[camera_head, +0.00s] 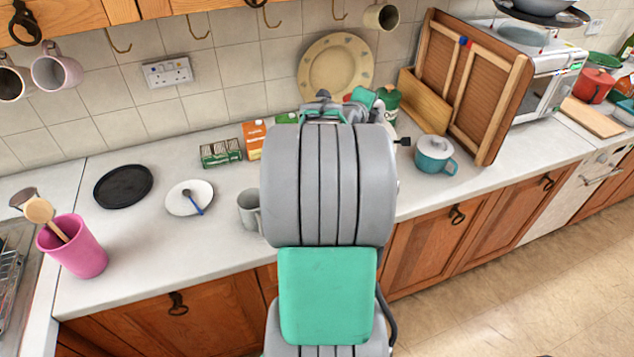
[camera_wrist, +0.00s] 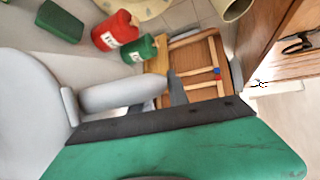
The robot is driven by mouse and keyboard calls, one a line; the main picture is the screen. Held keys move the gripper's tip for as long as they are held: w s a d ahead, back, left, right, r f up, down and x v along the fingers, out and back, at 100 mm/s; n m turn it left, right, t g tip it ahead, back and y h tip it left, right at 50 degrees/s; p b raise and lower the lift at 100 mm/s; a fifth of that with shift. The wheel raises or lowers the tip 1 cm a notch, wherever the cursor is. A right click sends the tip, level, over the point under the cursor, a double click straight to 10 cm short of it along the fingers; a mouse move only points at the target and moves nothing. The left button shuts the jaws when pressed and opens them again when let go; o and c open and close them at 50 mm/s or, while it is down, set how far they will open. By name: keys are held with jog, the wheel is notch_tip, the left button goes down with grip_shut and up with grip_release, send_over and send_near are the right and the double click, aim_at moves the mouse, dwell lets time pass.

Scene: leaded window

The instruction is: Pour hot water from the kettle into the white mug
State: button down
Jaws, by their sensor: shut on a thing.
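A pale grey-white mug (camera_head: 249,207) stands on the counter just left of my arm in the head view. Its right side is close to my arm's outline. In the wrist view my gripper (camera_wrist: 122,98) is shut on a pale, rounded bar that looks like the kettle's handle. The large smooth pale body at the left edge of that view looks like the kettle (camera_wrist: 25,105). My arm hides the kettle in the head view, so its spout, its tilt and its height above the counter cannot be told. The mug is not seen in the wrist view.
A white plate with a blue spoon (camera_head: 180,200), a black plate (camera_head: 122,186) and a pink utensil pot (camera_head: 75,247) stand left. A red canister (camera_wrist: 116,31) and a green canister (camera_wrist: 140,48) stand behind. A teal pot (camera_head: 434,156) is right.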

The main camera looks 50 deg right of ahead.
jog(key=shift+w+a+r+h, duration=0.15)
jog(key=shift+a+r, duration=0.15)
jog(key=shift+r, duration=0.15)
jog(key=shift+s+a+r+h, duration=0.15)
jog(key=shift+a+r, duration=0.1)
jog(key=shift+r, duration=0.2)
dwell(0.9)
jog(key=shift+w, duration=0.15)
